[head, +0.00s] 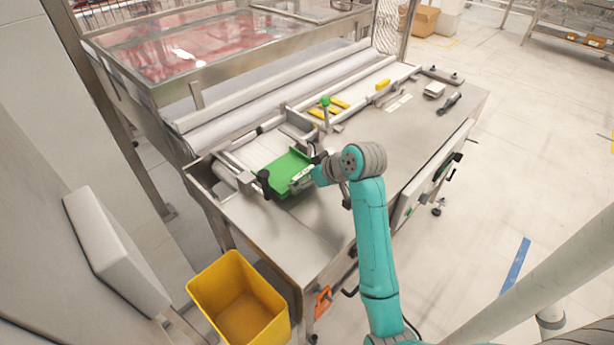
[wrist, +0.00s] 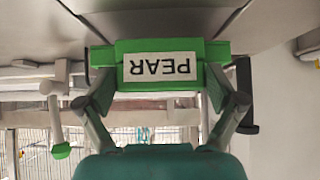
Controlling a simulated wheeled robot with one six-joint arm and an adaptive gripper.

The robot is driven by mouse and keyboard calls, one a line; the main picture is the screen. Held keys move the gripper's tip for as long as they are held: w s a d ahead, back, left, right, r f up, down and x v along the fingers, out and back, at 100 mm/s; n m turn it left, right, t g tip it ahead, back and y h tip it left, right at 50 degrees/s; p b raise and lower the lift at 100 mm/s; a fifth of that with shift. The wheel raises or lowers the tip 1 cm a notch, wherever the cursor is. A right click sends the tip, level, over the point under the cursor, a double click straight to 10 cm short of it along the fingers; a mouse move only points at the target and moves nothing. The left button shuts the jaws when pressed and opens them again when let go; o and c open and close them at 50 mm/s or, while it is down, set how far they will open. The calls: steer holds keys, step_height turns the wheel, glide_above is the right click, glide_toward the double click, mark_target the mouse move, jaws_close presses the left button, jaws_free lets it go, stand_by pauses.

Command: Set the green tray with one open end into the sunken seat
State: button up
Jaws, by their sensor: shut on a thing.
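The green tray (head: 283,168) is at the near end of the bench, beside the pale lane. In the wrist view the tray (wrist: 160,47) fills the space between the fingers, its label "PEAR" upside down. My gripper (head: 302,179) is shut on the tray's near side, one finger on each side in the wrist view (wrist: 160,78). The tray looks roughly level. I cannot tell whether it touches the surface below. The sunken seat is not clearly visible; the tray and gripper may hide it.
A green-knobbed lever (head: 325,102) stands just beyond the tray. Yellow pieces (head: 338,104) lie farther along the lane. A dark tool (head: 449,103) and a small pale block (head: 434,90) lie at the far right. A yellow bin (head: 238,297) stands below. The bench's right side (head: 425,125) is largely clear.

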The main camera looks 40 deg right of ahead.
steer(key=shift+f, duration=1.5)
stand_by(1.4)
steer(key=o, duration=0.9)
steer(key=v, duration=1.2)
